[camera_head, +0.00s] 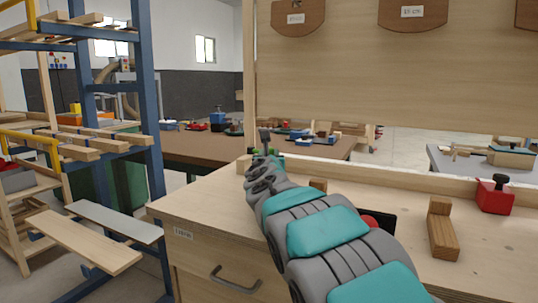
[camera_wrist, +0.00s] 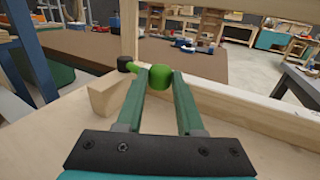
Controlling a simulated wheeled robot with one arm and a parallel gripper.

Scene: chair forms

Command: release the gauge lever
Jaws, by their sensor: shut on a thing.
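The gauge lever (camera_wrist: 161,80) is bright green, with a rounded knob and a short arm running left to a black pivot. The pivot sits at the top of a pale wooden block (camera_wrist: 108,97) on the bench. My gripper (camera_wrist: 162,76) has its two green fingers on either side of the knob, shut on it at the fingertips. In the head view my arm reaches over the bench to the same wooden block (camera_head: 243,164) at the far left corner. There, my wrist and fingers largely hide the lever.
The wooden bench (camera_head: 205,205) has a raised back ledge and a tall board behind. A brown wooden stop (camera_head: 441,230) and a red block with a black knob (camera_head: 494,195) stand at right. A blue-posted rack (camera_head: 148,100) with planks stands at left.

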